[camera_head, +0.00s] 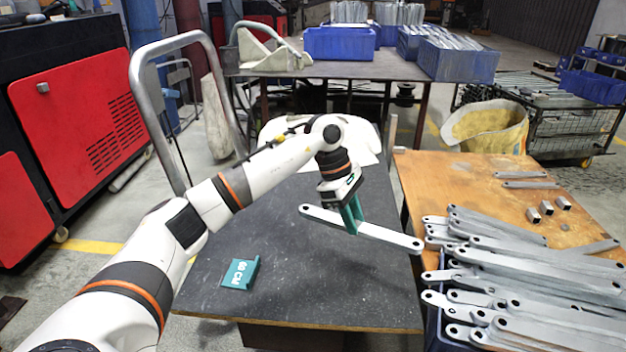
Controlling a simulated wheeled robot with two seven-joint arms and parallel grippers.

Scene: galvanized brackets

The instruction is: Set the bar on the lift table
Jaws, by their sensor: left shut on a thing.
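A flat grey metal bar (385,235) with a hole near each end is held in my left gripper (352,222). The gripper's green fingers are shut on the bar left of its middle. The bar appears to be above the dark lift table (310,290), slanting down to the right in the picture, its right end near the table's right edge. I cannot tell the exact gap to the tabletop. A teal angled piece marked with white lettering (240,273) stands on the table at the left front. My right gripper is not in view.
A curved metal handle (150,100) rises behind my left arm. The dark tabletop's front right is clear.

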